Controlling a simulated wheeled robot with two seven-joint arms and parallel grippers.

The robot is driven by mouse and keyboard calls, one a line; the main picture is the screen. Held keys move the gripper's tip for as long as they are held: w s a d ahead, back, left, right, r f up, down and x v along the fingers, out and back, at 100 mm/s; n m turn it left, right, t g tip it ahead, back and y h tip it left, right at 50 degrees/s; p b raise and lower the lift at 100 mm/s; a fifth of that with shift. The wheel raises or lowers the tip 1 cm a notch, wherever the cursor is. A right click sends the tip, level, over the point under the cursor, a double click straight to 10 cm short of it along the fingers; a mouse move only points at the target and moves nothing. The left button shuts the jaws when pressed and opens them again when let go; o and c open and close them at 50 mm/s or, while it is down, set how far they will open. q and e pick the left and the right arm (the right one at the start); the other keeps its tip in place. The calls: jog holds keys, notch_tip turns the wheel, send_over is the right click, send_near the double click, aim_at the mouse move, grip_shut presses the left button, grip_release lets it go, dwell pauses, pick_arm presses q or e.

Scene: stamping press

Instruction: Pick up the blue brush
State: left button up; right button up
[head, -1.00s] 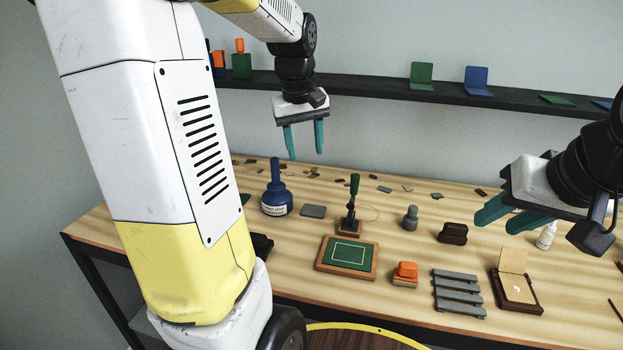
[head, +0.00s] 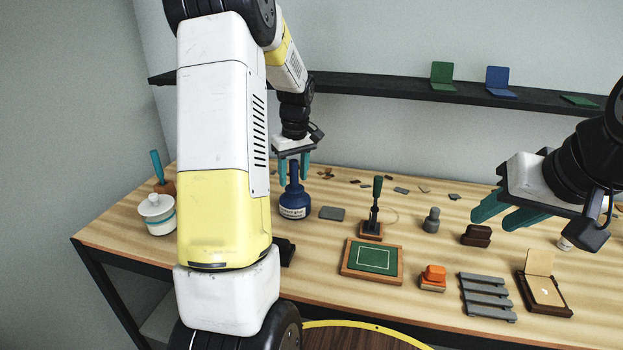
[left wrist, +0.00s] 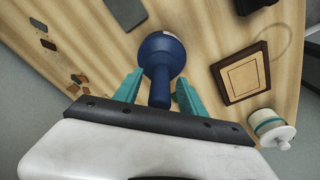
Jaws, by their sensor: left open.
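A tall dark-blue upright handle (head: 293,174) rises from a round blue pot (head: 295,205) with a white label on the table. It is the bluest brush-like thing in view; whether the handle lifts out of the pot I cannot tell. My left gripper (head: 295,180) is open, pointing down, with its teal fingers on either side of the handle. In the left wrist view the handle (left wrist: 160,95) lies between the fingers, with a gap to each; the gripper (left wrist: 157,88) holds nothing. My right gripper (head: 490,218) is open and empty above the table's right part.
A teal handle (head: 157,166) on a brown block and a white lidded jar (head: 157,215) stand at the table's left. A grey plate (head: 332,213), a green-handled stamp (head: 375,200) and a framed green pad (head: 372,257) lie right of the pot. A dark shelf (head: 390,89) runs behind.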

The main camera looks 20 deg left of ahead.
pick_arm(q)
jog(key=shift+f, duration=0.25)
grip_shut()
jog(key=shift+r, duration=0.1)
notch_tip(320, 180, up, 10)
dwell(0.5)
